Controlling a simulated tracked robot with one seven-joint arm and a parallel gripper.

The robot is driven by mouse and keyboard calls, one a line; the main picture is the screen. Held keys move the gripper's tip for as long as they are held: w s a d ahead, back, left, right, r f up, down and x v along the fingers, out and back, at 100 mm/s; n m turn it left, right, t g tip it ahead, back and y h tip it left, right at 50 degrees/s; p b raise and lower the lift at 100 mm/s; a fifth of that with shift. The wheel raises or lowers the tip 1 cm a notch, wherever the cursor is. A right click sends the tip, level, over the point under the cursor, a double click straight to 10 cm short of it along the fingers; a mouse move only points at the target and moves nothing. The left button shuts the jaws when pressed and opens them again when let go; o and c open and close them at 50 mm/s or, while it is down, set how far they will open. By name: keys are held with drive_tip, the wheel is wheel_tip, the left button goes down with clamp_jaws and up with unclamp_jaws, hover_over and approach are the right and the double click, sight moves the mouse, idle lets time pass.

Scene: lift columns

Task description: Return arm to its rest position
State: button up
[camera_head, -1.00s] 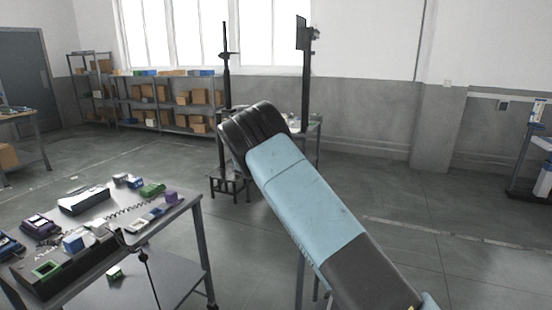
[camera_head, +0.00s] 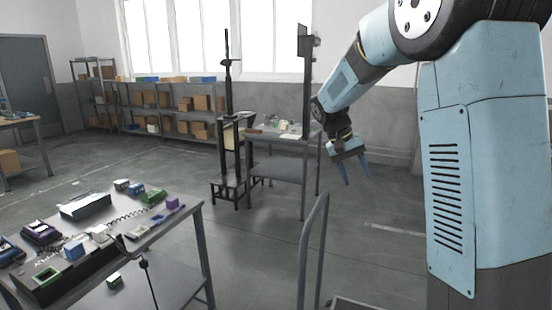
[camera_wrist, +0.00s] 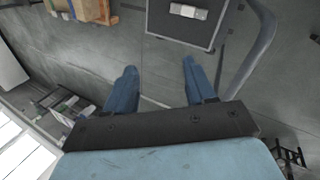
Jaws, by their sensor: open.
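My arm is blue and black and fills the right side of the head view, bent over at the top. My gripper (camera_head: 357,173) hangs from its far end, pointing down, in front of the grey wall and just right of the far grey table. In the wrist view my gripper (camera_wrist: 158,88) shows two blue fingers spread apart. Nothing is between them; grey floor shows through the gap.
A near table (camera_head: 185,222) at the lower left carries several coloured parts and dark boxes. A far table (camera_head: 278,160) and a black column stand (camera_head: 229,150) are in the middle. A black case (camera_wrist: 186,38) shows in the wrist view. Open floor lies between the tables.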

drive_tip(key=s+r+t+y, duration=0.2)
drive_tip(key=s+t, duration=0.1)
drive_tip(key=s, duration=1.2)
drive_tip(key=s+d+r+n+t+y, duration=0.1)
drive_tip(key=s+r+t+y, duration=0.1)
drive_tip(key=s, duration=1.3)
drive_tip(key=shift+r+t+y, duration=0.4)
drive_tip(key=shift+r+t, duration=0.35)
drive_tip(key=shift+t, duration=0.05)
